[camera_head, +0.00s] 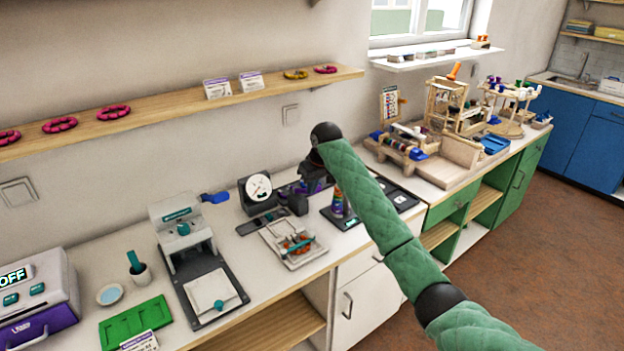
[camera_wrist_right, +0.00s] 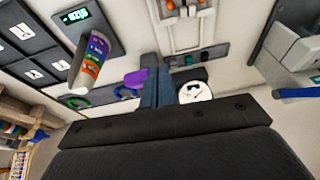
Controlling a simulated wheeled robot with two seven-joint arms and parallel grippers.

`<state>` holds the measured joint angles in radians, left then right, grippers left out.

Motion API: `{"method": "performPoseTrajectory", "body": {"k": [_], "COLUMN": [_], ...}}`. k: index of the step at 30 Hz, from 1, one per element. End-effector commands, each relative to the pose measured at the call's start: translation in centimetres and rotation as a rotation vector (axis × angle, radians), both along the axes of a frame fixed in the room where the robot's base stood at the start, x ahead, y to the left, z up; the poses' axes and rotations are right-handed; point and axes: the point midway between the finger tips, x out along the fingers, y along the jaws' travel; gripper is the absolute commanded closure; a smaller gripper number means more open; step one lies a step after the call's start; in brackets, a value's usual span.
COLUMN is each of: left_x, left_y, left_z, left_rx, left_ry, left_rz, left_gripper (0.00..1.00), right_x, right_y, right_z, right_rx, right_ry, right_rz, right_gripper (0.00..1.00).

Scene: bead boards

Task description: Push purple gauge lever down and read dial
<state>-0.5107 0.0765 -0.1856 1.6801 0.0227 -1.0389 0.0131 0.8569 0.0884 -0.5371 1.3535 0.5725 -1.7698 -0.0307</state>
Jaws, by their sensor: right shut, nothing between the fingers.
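The gauge with its round white dial (camera_head: 258,188) stands on the counter against the wall in the head view. The dial also shows in the right wrist view (camera_wrist_right: 195,92), partly cut off by my gripper body, and its reading is too small to make out. A purple lever end (camera_wrist_right: 136,77) shows just left of my right fingers in the right wrist view; I cannot tell whether they touch it. My right gripper (camera_wrist_right: 158,68) is shut and empty. In the head view my right gripper (camera_head: 298,202) is beside the dial, partly hidden by its own wrist. My left gripper is out of view.
A white tray with an orange and teal piece (camera_head: 292,243) lies in front. A press with a blue handle (camera_head: 182,228) stands left. A shelf (camera_head: 180,110) runs above along the wall.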

Motion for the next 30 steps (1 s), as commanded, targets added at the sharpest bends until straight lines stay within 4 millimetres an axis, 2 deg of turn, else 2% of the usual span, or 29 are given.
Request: {"method": "performPoseTrajectory", "body": {"k": [1, 9, 15, 21, 30], "left_x": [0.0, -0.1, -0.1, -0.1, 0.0], "left_y": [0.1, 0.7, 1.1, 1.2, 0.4], "left_z": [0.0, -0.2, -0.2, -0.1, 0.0], "left_rx": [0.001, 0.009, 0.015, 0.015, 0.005], "left_ry": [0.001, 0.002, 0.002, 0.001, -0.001], "left_rz": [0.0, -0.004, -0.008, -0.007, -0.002], "left_gripper": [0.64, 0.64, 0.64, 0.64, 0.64], "right_x": [0.9, 4.4, 5.9, 6.3, 6.3], "right_y": [0.0, 0.0, -0.2, -0.2, -0.2], "right_z": [1.5, 7.7, 10.7, 11.7, 11.7], "right_rx": [-0.006, -0.034, -0.045, -0.049, -0.049], "right_ry": [-0.003, -0.005, -0.006, -0.004, -0.004], "right_rz": [0.001, 0.004, 0.003, 0.002, 0.002], "right_gripper": [1.0, 1.0, 1.0, 1.0, 1.0]}}
